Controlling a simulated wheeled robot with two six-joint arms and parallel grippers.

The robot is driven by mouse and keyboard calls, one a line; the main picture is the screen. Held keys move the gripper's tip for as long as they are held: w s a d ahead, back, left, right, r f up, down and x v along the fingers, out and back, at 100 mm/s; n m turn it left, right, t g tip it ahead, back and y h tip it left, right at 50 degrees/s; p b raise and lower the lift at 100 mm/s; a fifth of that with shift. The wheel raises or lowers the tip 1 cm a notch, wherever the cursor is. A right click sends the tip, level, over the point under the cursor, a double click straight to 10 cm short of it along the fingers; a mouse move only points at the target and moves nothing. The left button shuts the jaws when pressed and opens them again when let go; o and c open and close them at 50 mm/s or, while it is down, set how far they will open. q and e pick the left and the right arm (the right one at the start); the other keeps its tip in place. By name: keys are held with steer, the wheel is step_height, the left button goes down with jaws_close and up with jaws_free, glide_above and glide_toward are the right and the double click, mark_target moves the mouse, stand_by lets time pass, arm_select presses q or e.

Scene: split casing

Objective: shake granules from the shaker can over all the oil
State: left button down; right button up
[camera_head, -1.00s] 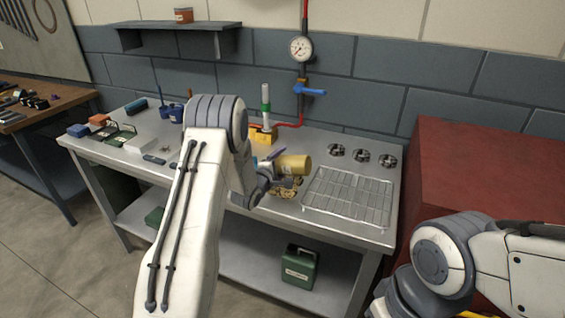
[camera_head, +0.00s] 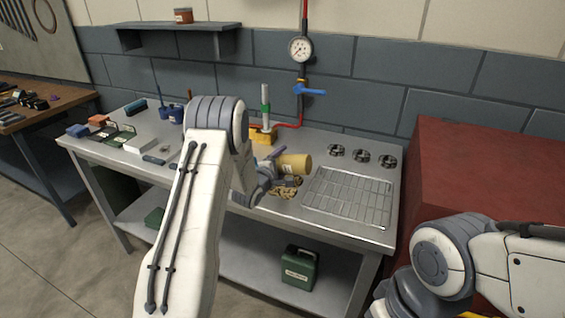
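The shaker can (camera_head: 294,163) is a yellow-tan cylinder, lying nearly on its side in the air above the steel workbench. My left gripper (camera_head: 276,165) is at its left end and appears shut on it; the fingers are partly hidden by my wrist. Tan granules (camera_head: 285,193) lie in a patch on the bench just below the can. A darker area at the patch's upper edge may be oil, but it is too small to tell. My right arm is at the lower right; its gripper is out of view.
A wire rack (camera_head: 348,194) lies right of the granules, with several dark round parts (camera_head: 361,159) behind it. A yellow-based post with a green band (camera_head: 265,108) stands behind the can. A red cabinet (camera_head: 480,165) stands to the right.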

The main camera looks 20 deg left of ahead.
arm_select(q)
steer(key=shift+r, duration=0.15)
step_height(320, 180, up, 10)
steer(key=p, duration=0.7)
steer(key=m+b, duration=0.1)
steer(key=m, duration=0.1)
steer(key=r+m+y+b, duration=0.1)
steer(key=m, duration=0.1)
steer(key=shift+b, duration=0.35)
steer(key=shift+r+m+b, duration=0.4)
steer(key=shift+m+b, duration=0.1)
steer(key=shift+m, duration=0.4)
step_height(320, 180, up, 4)
steer(key=m+y+b, duration=0.1)
steer(key=m+b, duration=0.4)
steer(key=m, duration=0.1)
steer(key=m+t+y+b, duration=0.1)
steer(key=m+b, duration=0.4)
steer(key=m, duration=0.1)
steer(key=shift+r+m+t+b, duration=0.1)
steer(key=shift+m+t+b, duration=0.2)
